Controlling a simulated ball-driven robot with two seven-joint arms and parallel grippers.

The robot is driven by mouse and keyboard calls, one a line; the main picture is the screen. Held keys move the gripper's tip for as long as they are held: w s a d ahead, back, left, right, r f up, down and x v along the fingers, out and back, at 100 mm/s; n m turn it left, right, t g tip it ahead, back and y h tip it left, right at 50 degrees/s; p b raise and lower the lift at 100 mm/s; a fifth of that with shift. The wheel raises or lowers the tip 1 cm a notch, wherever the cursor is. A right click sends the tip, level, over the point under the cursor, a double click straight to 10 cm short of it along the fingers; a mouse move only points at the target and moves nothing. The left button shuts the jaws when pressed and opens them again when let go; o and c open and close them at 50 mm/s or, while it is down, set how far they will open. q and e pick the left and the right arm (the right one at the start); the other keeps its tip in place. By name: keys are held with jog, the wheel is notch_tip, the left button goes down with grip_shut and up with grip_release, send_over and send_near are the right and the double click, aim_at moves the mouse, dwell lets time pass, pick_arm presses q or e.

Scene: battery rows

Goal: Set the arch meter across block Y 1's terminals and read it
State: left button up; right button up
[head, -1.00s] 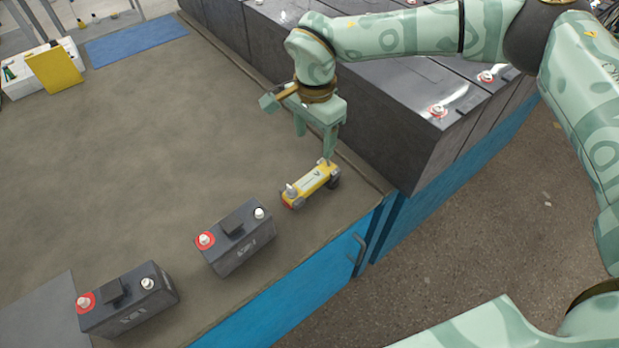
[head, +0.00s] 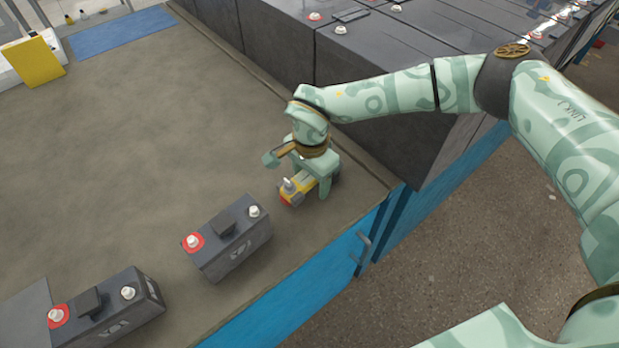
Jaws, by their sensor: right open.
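The yellow arch meter (head: 291,196) lies on the grey-brown bench top near its right edge. My right gripper (head: 311,186) is open and low over the meter, with its fingers down about the meter's body and hiding much of it. I cannot tell whether the fingers touch it. Two dark battery blocks stand to the lower left, a nearer-to-meter block (head: 232,249) and a far-left block (head: 112,318). Each has a red-ringed terminal and a plain pale terminal. Their markings are too small to read, so I cannot tell which is Y 1. My left gripper is not in view.
A row of large dark battery blocks (head: 390,130) stands beyond the bench's right side. The middle of the bench top (head: 150,140) is clear.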

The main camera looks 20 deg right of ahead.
jog(key=shift+r, duration=0.1)
jog(key=c, duration=1.3)
